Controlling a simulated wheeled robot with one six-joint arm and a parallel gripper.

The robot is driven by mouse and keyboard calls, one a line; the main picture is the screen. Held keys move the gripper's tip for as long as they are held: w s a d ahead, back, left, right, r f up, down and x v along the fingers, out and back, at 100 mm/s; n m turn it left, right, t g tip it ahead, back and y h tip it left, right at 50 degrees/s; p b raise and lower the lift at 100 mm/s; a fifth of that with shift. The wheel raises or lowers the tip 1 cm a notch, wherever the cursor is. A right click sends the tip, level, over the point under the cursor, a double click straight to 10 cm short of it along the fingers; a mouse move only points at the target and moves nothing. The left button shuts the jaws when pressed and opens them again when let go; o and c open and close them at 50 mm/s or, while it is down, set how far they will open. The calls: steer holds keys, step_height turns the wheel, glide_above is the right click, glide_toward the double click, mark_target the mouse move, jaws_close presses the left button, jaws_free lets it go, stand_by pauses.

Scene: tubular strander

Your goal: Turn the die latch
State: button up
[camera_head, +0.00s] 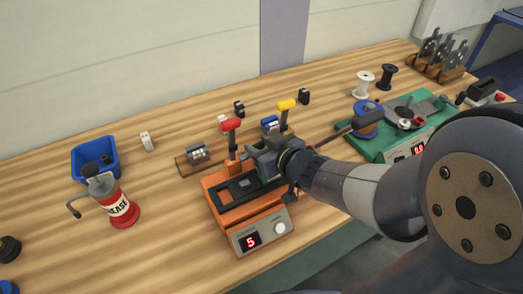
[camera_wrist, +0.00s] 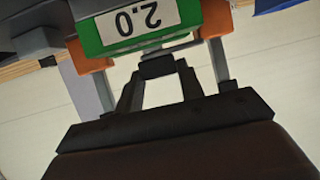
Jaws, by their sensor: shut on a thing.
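An orange machine (camera_head: 250,216) with a red "5" display stands at the middle of the bench. A red-knobbed lever (camera_head: 231,125) and a yellow-knobbed lever (camera_head: 285,105) rise at its back. My gripper (camera_head: 258,153) is low over the machine, beside the red-knobbed lever. In the wrist view its fingers (camera_wrist: 158,70) close together on a small dark piece (camera_wrist: 157,65). That piece is just in front of a green block (camera_wrist: 137,27) labelled 2.0, seen upside down, with orange parts at both sides. I cannot tell the die latch apart clearly; my gripper hides part of the machine.
A red grease can (camera_head: 119,209) and a blue bin (camera_head: 95,155) stand at the left. A wooden block with metal parts (camera_head: 198,155) lies behind the machine. A green machine (camera_head: 411,137) and spools (camera_head: 364,84) are at the right. Front-left bench is mostly clear.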

steer(key=shift+a+m+t+h+b, duration=0.1)
steer(key=shift+m+t+h+b, duration=0.55)
steer(key=shift+b, duration=0.7)
steer(key=o, duration=0.7)
steer(key=shift+s+r, duration=0.1)
steer(key=shift+s, duration=0.05)
steer(key=p+v, duration=0.6)
steer(key=v, duration=0.4)
steer(key=shift+s+r, duration=0.2)
